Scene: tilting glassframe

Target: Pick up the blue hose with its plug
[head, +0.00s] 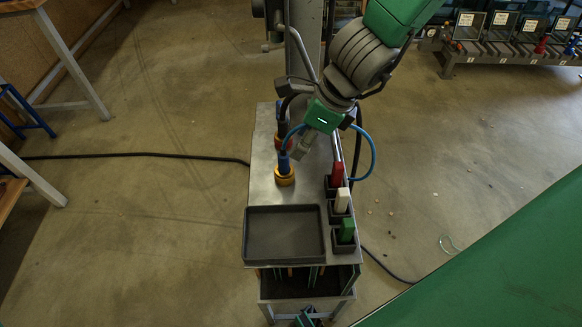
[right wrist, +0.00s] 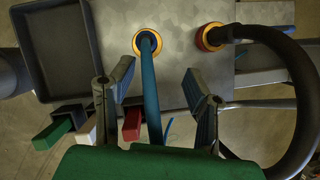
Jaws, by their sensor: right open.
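The blue hose (head: 374,154) arcs beside my right gripper, and its blue plug (head: 284,161) stands upright in a yellow-orange collar (head: 285,178) on the metal bench top. My right gripper (head: 301,152) is open, above and just right of the plug in the head view. In the right wrist view the blue hose (right wrist: 151,95) runs between the two open fingers of the gripper (right wrist: 158,75), up to the yellow ring (right wrist: 147,43). I cannot tell whether a finger touches the hose. My left gripper is not in view.
A black hose (right wrist: 285,60) ends at a second, red-and-yellow ring (right wrist: 210,36) close by. An empty dark tray (head: 284,207) lies at the bench front. Red (head: 337,174), white (head: 342,199) and green (head: 347,230) blocks stand in holders at the right edge.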

